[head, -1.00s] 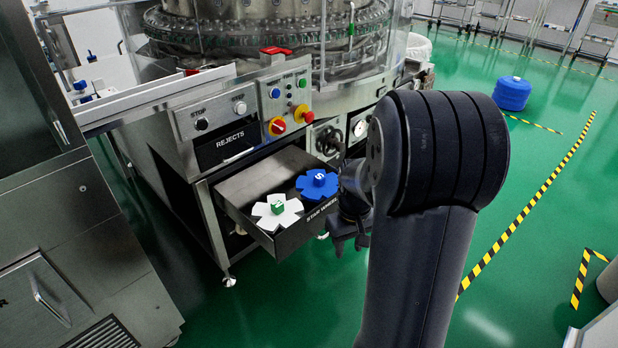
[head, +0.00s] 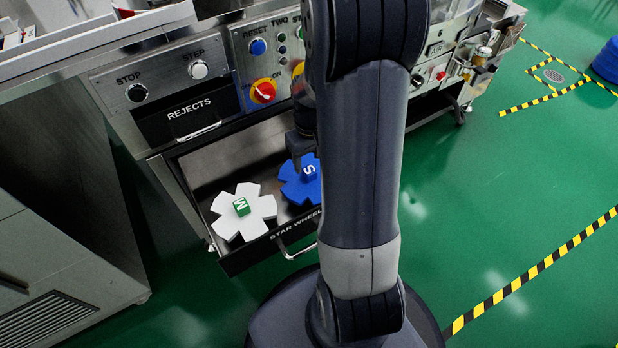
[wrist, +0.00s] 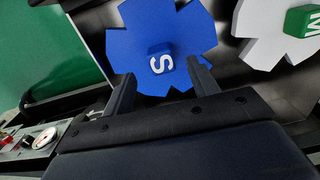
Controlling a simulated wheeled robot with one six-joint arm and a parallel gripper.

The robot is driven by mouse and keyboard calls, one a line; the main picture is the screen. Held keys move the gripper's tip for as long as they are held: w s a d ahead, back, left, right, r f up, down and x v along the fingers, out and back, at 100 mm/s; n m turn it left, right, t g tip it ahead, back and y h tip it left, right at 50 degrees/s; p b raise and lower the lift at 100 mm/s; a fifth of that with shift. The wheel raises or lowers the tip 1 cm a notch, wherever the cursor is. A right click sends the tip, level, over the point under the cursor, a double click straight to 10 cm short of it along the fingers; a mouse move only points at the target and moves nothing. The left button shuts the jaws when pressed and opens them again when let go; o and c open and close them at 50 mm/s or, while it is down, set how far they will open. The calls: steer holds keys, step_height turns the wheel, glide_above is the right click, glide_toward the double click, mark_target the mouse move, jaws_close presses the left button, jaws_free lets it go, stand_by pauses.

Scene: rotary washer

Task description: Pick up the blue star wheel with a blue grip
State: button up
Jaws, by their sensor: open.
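The blue star wheel (head: 296,188) lies in the open drawer, with a blue grip (head: 308,171) marked S on its middle. My arm hides its right part in the head view. In the wrist view the blue star wheel (wrist: 130,50) fills the upper middle, and its blue grip (wrist: 161,62) shows between my fingers. My gripper (wrist: 157,80) is open and empty. Its two fingers reach towards the wheel, one on either side of the grip in the picture. I cannot tell how high the fingertips are above the wheel.
A white star wheel (head: 222,203) with a green grip (head: 241,206) marked M lies left of the blue one in the same drawer (head: 232,264). The rejects drawer (head: 180,122) and control panel (head: 262,70) are above. Green floor (head: 500,230) is free on the right.

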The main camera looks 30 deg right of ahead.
mark_target(309, 169)
step_height(309, 169, down, 5)
steer(key=shift+w+a+f+b, duration=0.1)
steer(key=shift+b, duration=1)
steer(key=shift+c, duration=0.5)
jaws_close()
